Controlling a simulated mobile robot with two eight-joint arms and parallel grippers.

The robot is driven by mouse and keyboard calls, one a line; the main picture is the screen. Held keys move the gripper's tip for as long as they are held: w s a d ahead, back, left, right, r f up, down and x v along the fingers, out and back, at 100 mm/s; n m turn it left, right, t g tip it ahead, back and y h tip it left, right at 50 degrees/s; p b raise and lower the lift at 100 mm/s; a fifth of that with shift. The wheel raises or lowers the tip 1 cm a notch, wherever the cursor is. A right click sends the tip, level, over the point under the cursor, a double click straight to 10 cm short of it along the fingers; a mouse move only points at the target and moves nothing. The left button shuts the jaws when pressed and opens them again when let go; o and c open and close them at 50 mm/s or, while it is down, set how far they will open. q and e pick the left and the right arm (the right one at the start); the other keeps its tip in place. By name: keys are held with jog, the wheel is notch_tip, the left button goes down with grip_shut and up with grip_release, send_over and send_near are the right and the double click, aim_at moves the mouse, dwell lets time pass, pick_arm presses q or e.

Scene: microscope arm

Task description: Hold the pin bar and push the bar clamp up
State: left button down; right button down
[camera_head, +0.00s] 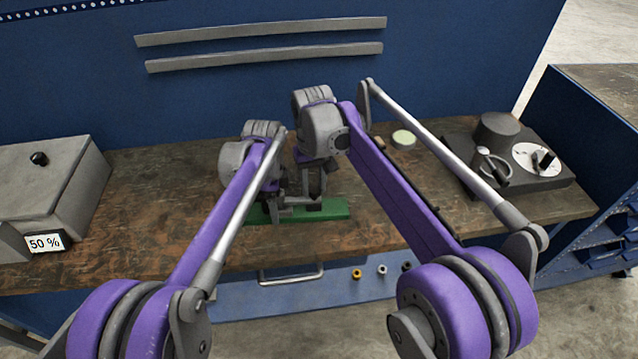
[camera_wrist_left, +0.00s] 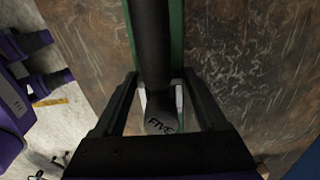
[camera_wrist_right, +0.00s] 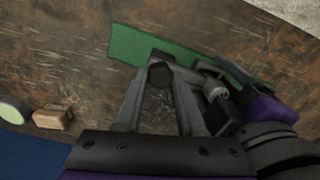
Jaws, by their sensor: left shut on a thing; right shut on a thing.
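In the left wrist view a dark round bar (camera_wrist_left: 152,45) runs over a green base (camera_wrist_left: 176,30), and a grey piece marked FIVE (camera_wrist_left: 162,122) is at its near end. My left gripper (camera_wrist_left: 160,100) is shut with that grey piece between its fingers. In the right wrist view a dark round end (camera_wrist_right: 160,75) sits between the fingertips of my right gripper (camera_wrist_right: 160,78), which is shut on it over the green base (camera_wrist_right: 135,47). I cannot tell for certain which part is the pin bar and which the bar clamp. In the head view my arms hide much of the assembly.
The wooden workbench (camera_head: 150,180) holds a grey box (camera_head: 50,185) with a 50 % label at left and a dark device with a dial (camera_head: 525,165) at right. A pale green disc (camera_head: 403,139) lies behind. Bench is clear left of the green base (camera_head: 335,209).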

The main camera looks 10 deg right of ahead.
jog(key=c, duration=0.5)
grip_release()
notch_tip(320, 180, up, 12)
dwell(0.3)
pick_arm(q)
grip_release()
